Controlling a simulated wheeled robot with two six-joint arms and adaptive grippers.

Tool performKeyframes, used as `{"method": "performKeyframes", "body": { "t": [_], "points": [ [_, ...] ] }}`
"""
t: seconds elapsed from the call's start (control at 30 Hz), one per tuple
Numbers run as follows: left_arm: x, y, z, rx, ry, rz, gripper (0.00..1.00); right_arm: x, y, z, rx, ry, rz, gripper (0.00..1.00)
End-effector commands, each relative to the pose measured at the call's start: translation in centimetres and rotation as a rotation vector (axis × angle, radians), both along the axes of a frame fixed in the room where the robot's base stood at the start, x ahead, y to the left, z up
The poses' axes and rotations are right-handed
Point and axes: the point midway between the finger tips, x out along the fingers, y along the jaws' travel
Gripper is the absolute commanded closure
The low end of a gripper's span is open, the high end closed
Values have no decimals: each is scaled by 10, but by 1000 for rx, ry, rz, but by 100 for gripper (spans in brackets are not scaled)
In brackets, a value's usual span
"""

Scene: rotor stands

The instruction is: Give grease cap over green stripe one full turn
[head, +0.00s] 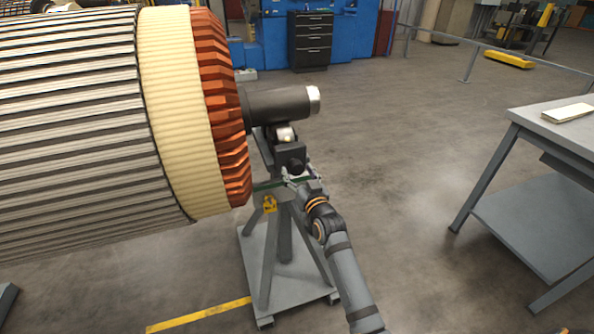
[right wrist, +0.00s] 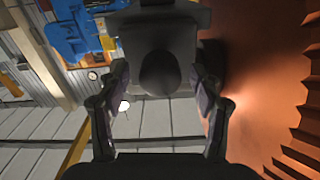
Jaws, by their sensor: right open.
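A dark round cap (right wrist: 160,72), which looks like a grease cap, sits on a dark block of the bearing stand in the right wrist view. My right gripper (right wrist: 160,88) is open, with one finger on each side of the cap and visible gaps between. In the head view my right gripper (head: 301,178) is at the stand, just below the dark bearing block (head: 290,155). A green stripe (head: 268,185) shows on the stand beside the gripper. The cap cannot be made out clearly in the head view. My left gripper is not in view.
The large rotor (head: 75,130) with copper end windings (head: 225,110) fills the left, its shaft (head: 280,103) above the grey stand (head: 290,285). A yellow tag (head: 270,204) hangs on the stand. A grey workbench (head: 550,135) stands at right. Floor between is clear.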

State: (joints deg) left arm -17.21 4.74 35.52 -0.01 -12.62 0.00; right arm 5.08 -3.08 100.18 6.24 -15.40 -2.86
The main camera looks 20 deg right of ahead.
Motion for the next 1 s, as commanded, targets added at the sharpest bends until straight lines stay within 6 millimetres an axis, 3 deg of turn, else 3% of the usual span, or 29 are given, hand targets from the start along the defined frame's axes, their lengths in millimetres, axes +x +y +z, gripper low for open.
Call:
{"method": "performKeyframes", "body": {
  "t": [0.13,0.4,0.8,1.0],
  "points": [
    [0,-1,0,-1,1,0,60,12,0,0,-1,1,0,35],
    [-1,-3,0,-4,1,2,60,13,0,0,-1,1,0,36],
    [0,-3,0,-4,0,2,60,13,0,0,-1,1,0,90],
    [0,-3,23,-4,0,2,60,13,1,6,146,9,0,90]
  ]
}}
